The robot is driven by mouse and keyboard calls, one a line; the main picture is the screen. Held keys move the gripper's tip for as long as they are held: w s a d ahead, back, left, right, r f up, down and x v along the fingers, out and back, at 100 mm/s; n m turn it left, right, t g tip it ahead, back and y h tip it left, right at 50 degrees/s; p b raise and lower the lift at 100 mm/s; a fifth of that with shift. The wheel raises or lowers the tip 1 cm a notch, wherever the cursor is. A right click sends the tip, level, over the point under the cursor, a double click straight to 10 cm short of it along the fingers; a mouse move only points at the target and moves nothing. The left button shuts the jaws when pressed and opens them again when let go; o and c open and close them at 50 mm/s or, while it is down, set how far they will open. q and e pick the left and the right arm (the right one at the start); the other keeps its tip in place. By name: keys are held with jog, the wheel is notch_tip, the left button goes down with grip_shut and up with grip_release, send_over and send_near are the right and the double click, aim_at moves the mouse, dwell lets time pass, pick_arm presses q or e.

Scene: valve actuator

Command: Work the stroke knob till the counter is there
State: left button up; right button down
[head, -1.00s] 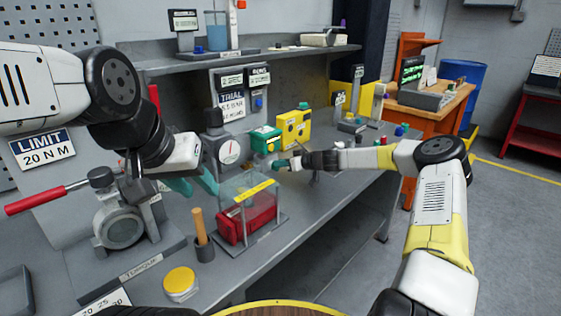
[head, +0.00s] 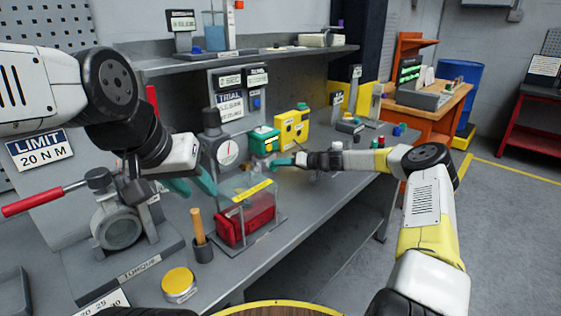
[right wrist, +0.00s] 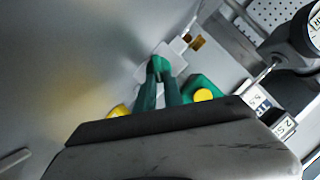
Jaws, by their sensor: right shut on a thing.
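The test station with a round dial gauge (head: 227,151) stands on the grey bench, with two small displays (head: 230,82) above it; their text is too small to read surely. My right gripper (head: 274,161) reaches in from the right, just below the green box (head: 263,139). In the right wrist view its green fingers (right wrist: 158,66) are closed together before a pale block (right wrist: 172,60). They are shut on a small part, seemingly the stroke knob, mostly hidden by the fingers. My left gripper (head: 192,184) hangs empty left of the clear-guarded red block, its teal fingers apart.
The clear guard over the red block (head: 258,218) stands below my right gripper. A yellow box (head: 291,130) is beside the green box. A wooden-handled tool (head: 198,226) in a cup, a yellow-lidded jar (head: 178,284) and a torque rig (head: 120,226) occupy the front left.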

jog(key=shift+d, duration=0.1)
jog(key=c, duration=1.5)
grip_release()
jog(key=shift+o, duration=0.2)
jog(key=v, duration=0.7)
jog(key=shift+s+d+r, duration=0.2)
jog(key=shift+d, duration=0.05)
